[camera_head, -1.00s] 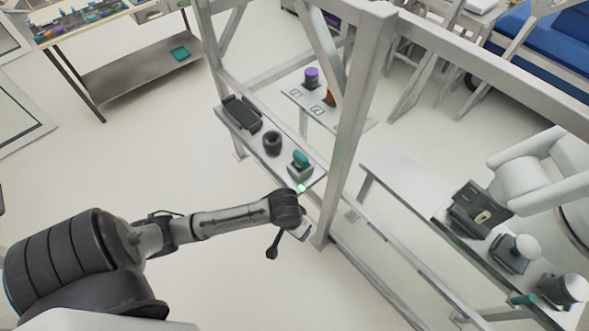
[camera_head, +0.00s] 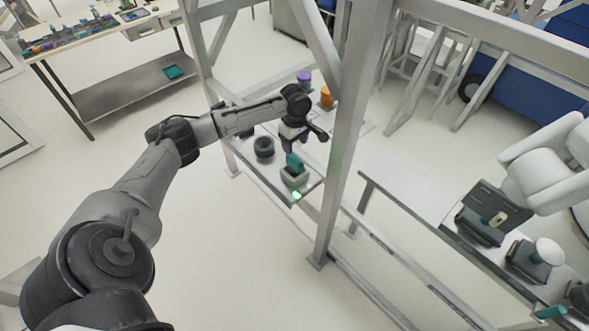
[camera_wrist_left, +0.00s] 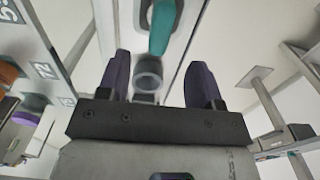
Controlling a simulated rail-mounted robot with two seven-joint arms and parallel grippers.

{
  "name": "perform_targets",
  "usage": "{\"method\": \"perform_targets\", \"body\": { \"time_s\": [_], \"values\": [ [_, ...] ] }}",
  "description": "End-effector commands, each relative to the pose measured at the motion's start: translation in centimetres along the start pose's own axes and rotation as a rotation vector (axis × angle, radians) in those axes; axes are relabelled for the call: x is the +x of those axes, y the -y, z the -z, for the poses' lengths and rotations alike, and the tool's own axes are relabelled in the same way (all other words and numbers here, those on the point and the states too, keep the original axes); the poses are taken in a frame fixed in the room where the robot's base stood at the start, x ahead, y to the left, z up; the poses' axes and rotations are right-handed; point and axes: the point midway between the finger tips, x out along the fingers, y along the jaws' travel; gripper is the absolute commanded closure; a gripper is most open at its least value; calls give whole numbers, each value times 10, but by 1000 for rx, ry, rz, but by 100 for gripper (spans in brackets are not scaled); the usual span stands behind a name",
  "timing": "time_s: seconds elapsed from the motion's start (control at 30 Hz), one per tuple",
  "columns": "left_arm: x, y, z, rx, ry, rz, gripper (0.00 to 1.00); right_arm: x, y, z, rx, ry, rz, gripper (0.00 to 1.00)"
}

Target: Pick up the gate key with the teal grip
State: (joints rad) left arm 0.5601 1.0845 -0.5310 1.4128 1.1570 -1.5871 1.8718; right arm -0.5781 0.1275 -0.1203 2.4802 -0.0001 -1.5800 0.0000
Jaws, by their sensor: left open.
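My left gripper (camera_head: 303,142) is open and empty, just above and behind the teal grip. In the left wrist view the teal grip (camera_wrist_left: 162,28) is at the top, beyond the open purple-tipped fingers (camera_wrist_left: 158,75). A grey round part (camera_wrist_left: 148,74) shows between the fingers in that picture; I cannot tell whether it belongs to the key. My right gripper is not in view.
A black ring-shaped object (camera_head: 263,148) is beside the holder. A grey frame post (camera_head: 346,150) stands close to the right of my gripper. Purple (camera_head: 304,78) and orange (camera_head: 326,97) items stand behind. A green light (camera_head: 296,195) glows on the shelf edge.

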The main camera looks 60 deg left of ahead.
Motion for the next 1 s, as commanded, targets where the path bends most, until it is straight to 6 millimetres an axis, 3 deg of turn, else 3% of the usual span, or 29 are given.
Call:
{"method": "perform_targets", "body": {
  "time_s": [0.2, 0.47, 0.8, 1.0],
  "values": [
    [32, 0, 0, 2, 0, 0, 40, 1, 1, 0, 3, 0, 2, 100],
    [45, 0, 0, 4, -1, -1, 40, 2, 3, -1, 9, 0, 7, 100],
    [85, 2, 1, 3, -1, 1, 40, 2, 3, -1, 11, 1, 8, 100],
    [95, 2, 1, 4, -2, -1, 40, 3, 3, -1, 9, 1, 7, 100]
  ]
}}
